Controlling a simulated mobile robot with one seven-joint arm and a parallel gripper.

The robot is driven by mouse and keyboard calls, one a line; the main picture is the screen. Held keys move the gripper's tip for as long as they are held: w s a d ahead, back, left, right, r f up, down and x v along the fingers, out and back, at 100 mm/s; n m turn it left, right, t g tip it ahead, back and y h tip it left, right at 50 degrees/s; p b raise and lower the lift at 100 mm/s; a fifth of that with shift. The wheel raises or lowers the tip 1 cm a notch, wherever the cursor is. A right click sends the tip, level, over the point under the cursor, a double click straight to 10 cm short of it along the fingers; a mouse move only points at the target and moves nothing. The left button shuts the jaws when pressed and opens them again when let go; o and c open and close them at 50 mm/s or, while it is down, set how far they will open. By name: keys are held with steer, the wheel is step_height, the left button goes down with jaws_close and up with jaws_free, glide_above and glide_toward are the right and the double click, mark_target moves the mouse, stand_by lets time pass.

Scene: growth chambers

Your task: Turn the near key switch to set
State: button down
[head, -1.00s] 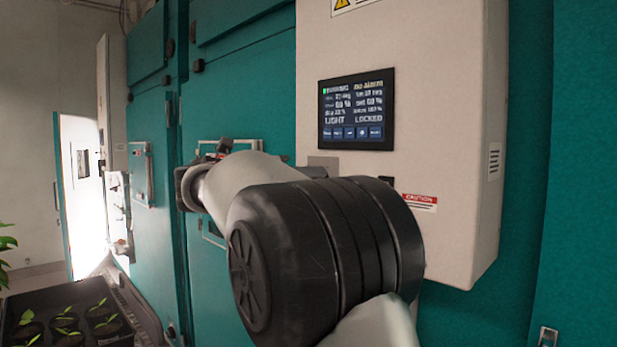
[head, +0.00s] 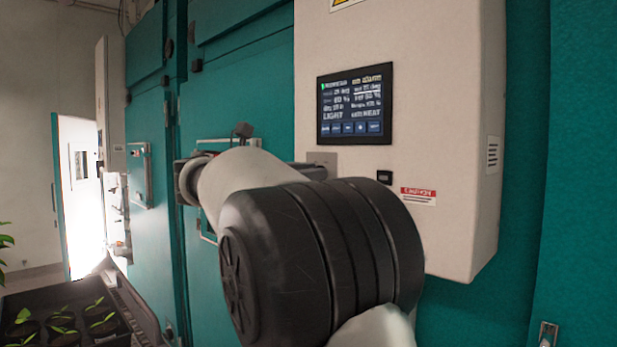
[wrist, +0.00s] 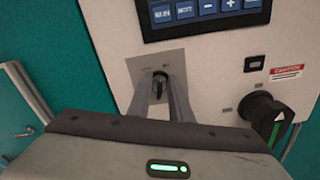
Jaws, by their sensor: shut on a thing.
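The near key switch (wrist: 160,76) is a small dark key on a grey metal plate (wrist: 150,62), on the pale control box below its touch screen. My gripper (wrist: 160,92) is shut on the key, one finger on each side, in the wrist view. The marks on the plate are too small to read, so I cannot tell its exact position. In the head view the plate's top (head: 322,158) shows, but my arm hides the key and my fingers. The touch screen (head: 354,104) is lit; its text is blurred.
A black rotary knob (wrist: 266,114) and a small black button (wrist: 254,63) sit right of the key, near a red caution label (head: 418,196). A second panel (head: 139,175) is farther left on the teal chambers. A tray of seedlings (head: 108,341) stands lower left.

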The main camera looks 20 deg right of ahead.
steer(key=shift+s+m+b, duration=0.1)
steer(key=shift+m+b, duration=0.35)
steer(key=shift+m, duration=0.65)
steer(key=c, duration=1.9)
jaws_free()
steer(key=shift+c, duration=0.2)
steer(key=shift+a, duration=0.1)
steer(key=v, duration=1.7)
steer(key=shift+s, duration=0.1)
